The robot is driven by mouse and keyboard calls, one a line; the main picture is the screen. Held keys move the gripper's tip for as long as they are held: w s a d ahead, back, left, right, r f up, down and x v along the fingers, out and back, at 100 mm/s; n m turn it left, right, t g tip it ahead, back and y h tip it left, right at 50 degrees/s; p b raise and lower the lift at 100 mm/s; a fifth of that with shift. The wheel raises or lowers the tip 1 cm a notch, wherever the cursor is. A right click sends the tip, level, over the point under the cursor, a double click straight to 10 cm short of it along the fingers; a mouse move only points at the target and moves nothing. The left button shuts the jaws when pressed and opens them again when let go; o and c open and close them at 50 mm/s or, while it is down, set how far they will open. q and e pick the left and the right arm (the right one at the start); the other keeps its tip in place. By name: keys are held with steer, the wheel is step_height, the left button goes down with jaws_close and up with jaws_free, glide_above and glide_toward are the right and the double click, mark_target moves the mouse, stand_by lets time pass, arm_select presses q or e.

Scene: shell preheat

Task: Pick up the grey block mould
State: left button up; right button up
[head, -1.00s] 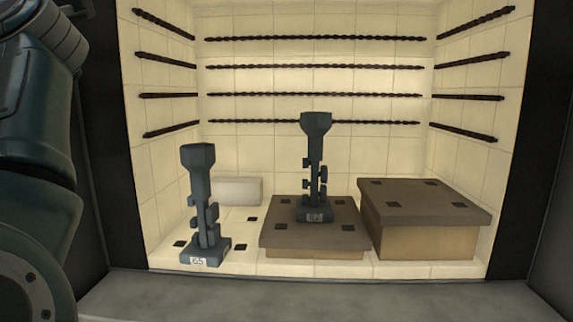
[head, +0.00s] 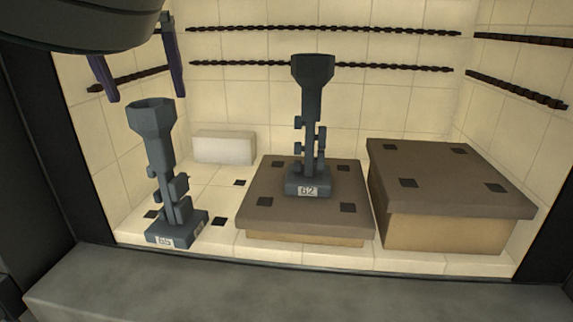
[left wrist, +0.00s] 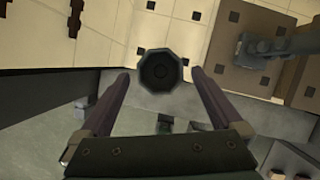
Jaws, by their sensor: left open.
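Two blue-grey moulds with flared cups on top and square block feet stand upright in the tiled chamber. The left mould (head: 165,180) stands on the tiled floor, with a label that looks like 65. The other mould (head: 310,125), labelled 62, stands on a low brown slab. My left gripper (head: 146,98) is open and empty, at the left mould's cup, fingers pointing down. In the left wrist view that cup (left wrist: 160,70) lies between the fingertips, with a gap each side. The 62 mould (left wrist: 268,47) shows at the right there. My right gripper is out of view.
The low slab (head: 260,215) and a taller slab-topped block (head: 445,232) fill the middle and right. A pale block (head: 224,147) lies at the back left. Dark twisted rods (head: 320,64) line the walls. A grey sill (head: 300,290) runs along the front.

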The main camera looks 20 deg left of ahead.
mark_target(156, 122)
arm_select(q)
steer(key=shift+x, duration=0.9)
steer(key=shift+a+f+p, duration=0.1)
steer(key=shift+f+p, duration=0.25)
steer(key=shift+p, duration=0.25)
steer(key=p+x, duration=0.1)
steer(key=x, duration=0.2)
steer(key=shift+f+p, duration=0.4)
steer(key=shift+f, duration=0.05)
steer(key=shift+w+f, duration=0.25)
steer(key=shift+f, duration=0.2)
jaws_close()
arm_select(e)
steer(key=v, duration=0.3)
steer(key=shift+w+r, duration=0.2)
arm_select(q)
steer(key=shift+a+r, duration=0.1)
